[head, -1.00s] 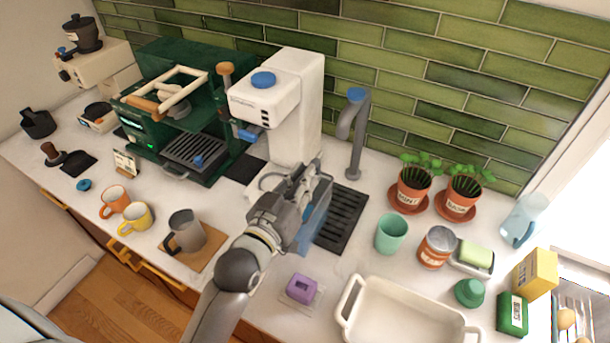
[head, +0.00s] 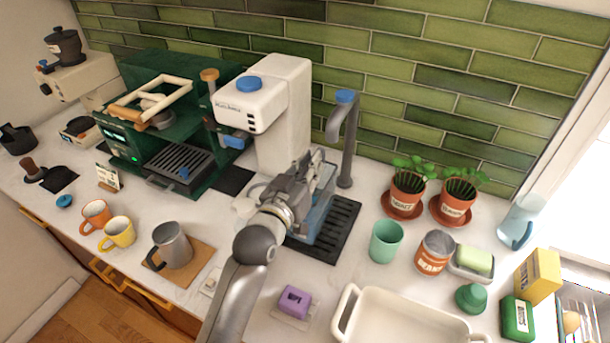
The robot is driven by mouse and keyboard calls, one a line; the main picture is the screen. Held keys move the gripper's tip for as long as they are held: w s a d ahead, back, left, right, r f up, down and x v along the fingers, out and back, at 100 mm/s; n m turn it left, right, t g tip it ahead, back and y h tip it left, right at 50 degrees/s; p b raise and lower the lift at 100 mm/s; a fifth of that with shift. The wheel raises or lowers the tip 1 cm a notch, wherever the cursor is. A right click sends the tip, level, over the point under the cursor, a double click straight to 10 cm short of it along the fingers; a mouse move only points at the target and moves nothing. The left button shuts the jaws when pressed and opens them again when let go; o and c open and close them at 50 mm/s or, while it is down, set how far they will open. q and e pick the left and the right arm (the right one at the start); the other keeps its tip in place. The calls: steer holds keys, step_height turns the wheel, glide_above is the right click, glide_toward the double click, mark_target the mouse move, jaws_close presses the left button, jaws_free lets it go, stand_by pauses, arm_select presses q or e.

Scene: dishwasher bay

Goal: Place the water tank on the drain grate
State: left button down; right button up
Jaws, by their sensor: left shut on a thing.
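The water tank (head: 322,205) is a clear, bluish container in the middle of the head view. My left gripper (head: 312,172) is shut on it from the left, and the gripper and wrist hide part of it. The tank looks upright at the left part of the black drain grate (head: 346,222). I cannot tell whether its base touches the grate. The grate's right slats show bare beside the tank. My right gripper is not in view.
A grey tap (head: 344,140) stands behind the grate, and a white grinder-like machine (head: 275,110) stands behind my gripper. A green cup (head: 386,241), a beans tin (head: 434,252) and a white basin (head: 405,322) are to the right. A purple block (head: 294,301) lies in front.

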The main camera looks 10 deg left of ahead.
arm_select(q)
steer(key=shift+w+d+r, duration=0.15)
steer(key=shift+w+r, duration=0.05)
steer(key=shift+w, duration=0.45)
steer(key=shift+f+b, duration=1)
steer(key=shift+f, duration=0.35)
steer(key=shift+s+p, duration=0.1)
steer(key=shift+p, duration=0.2)
steer(key=shift+f, duration=0.35)
stand_by(0.3)
steer(key=c, duration=1.6)
jaws_free()
steer(key=shift+o, duration=0.4)
steer(key=shift+s+f, duration=0.1)
steer(key=shift+f, duration=0.2)
steer(key=shift+o, duration=0.5)
steer(key=s+a, duration=0.2)
steer(key=s, duration=0.9)
steer(key=shift+s+a+r, duration=0.2)
steer(key=shift+s, duration=0.15)
